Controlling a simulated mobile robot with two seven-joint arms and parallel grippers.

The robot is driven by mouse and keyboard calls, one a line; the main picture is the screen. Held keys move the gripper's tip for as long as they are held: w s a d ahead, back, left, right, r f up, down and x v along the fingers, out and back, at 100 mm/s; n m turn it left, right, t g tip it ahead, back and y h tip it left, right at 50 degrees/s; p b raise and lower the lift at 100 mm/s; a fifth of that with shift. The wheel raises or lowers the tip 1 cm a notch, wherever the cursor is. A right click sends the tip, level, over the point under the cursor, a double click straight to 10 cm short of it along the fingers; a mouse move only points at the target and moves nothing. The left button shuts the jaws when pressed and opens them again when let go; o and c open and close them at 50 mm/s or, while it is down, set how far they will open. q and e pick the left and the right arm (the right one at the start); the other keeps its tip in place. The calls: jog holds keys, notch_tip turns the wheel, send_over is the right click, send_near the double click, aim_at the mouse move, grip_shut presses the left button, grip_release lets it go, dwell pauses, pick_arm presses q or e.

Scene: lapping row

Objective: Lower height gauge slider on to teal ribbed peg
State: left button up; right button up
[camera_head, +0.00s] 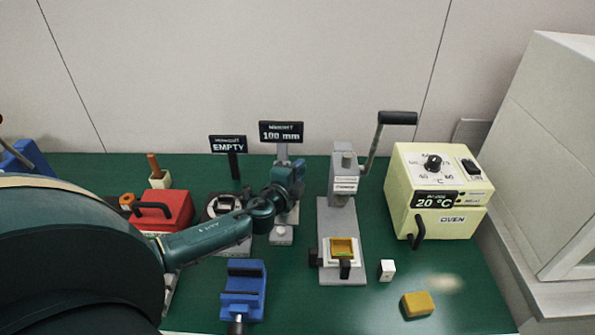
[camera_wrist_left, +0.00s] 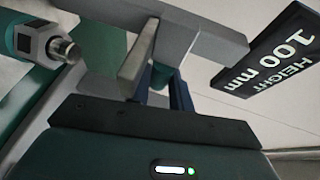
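The height gauge is a grey upright under a black sign reading 100 mm (camera_head: 282,131), with a pale base block (camera_head: 281,235) in front. My left gripper (camera_head: 289,176) is at the upright, just below the sign, and covers most of the slider area. In the left wrist view a grey bar of the gauge (camera_wrist_left: 205,30) crosses beyond my fingers (camera_wrist_left: 158,75). The fingers stand apart, but I cannot tell whether they grip the slider. A teal piece with a pale block and metal stub (camera_wrist_left: 50,45) shows at left; I cannot identify it. I cannot make out the teal ribbed peg for certain.
A grey lever press (camera_head: 342,215) stands close to the right of the gauge, then a cream oven (camera_head: 437,190). A second sign reading EMPTY (camera_head: 228,145), a red box (camera_head: 165,210) and a blue vise (camera_head: 243,285) are nearby. A yellow block (camera_head: 417,304) lies front right.

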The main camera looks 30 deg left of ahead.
pick_arm(q)
grip_shut()
pick_arm(e)
jog(key=shift+s, duration=0.1)
pick_arm(q)
notch_tip(320, 180, down, 3)
jog(key=b, duration=0.3)
jog(key=shift+f, duration=0.15)
jog(key=shift+f+b, duration=0.3)
jog(key=shift+b, duration=0.1)
jog(key=shift+r, duration=0.1)
jog(key=o, duration=0.6)
grip_release()
jog(key=shift+c, duration=0.2)
pick_arm(e)
jog(key=shift+a+f+y, duration=0.3)
jog(key=shift+a+f, duration=0.2)
jog(key=shift+a, duration=0.05)
